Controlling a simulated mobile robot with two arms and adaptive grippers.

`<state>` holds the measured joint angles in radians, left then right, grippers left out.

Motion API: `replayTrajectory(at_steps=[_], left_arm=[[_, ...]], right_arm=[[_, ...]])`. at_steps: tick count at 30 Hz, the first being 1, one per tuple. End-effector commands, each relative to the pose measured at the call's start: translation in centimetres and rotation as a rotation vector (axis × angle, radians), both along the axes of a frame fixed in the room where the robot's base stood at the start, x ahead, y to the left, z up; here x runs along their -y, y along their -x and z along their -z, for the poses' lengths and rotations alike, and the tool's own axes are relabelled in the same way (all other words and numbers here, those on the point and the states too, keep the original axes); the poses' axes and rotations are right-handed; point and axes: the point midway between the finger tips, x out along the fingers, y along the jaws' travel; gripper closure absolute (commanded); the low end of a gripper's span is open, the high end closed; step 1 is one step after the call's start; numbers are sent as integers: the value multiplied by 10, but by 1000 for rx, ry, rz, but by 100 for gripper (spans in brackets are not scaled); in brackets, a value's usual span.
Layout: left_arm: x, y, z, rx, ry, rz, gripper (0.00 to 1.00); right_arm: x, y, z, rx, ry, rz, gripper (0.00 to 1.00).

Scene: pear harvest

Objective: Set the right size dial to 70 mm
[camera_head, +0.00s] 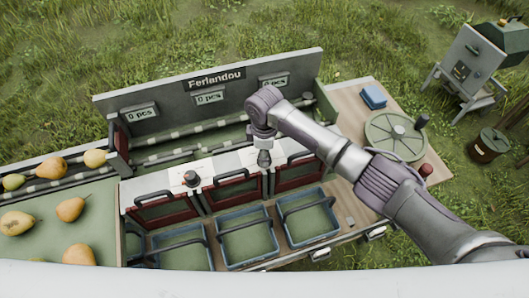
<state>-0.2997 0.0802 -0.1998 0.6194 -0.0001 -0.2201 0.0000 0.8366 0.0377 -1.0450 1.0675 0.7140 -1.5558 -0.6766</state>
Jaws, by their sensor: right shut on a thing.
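My right gripper (264,158) comes in from the right and points straight down at the white top panel of the sorting machine (228,162). It is shut on the right size dial, between the middle and right red-framed doors. The gripper covers the dial, so its pointer and setting cannot be read. The left size dial (191,178) is a dark knob standing free on the same panel, to the left. My left gripper is not in view.
Blue crates (247,241) with dark handles stand before the doors. Pears (71,208) lie on the green tray at left. A round green lidded turntable (395,137) and a small blue box (373,97) are at right.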

Motion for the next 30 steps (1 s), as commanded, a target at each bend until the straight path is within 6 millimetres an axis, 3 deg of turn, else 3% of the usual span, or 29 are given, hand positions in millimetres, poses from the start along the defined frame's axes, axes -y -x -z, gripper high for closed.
replayTrajectory(at_steps=[9, 24, 25, 28, 30], left_arm=[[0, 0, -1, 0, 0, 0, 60], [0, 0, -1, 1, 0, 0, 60], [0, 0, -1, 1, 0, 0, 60], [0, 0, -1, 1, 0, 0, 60], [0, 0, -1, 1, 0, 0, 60]], right_arm=[[-1, 0, 0, 1, -1, -101, 97], [-1, 0, 0, 1, -2, -117, 97], [-1, 0, -1, 1, -2, -116, 57], [-1, 0, 0, 1, -2, -116, 40], [-1, 0, 0, 1, -1, -116, 37]])
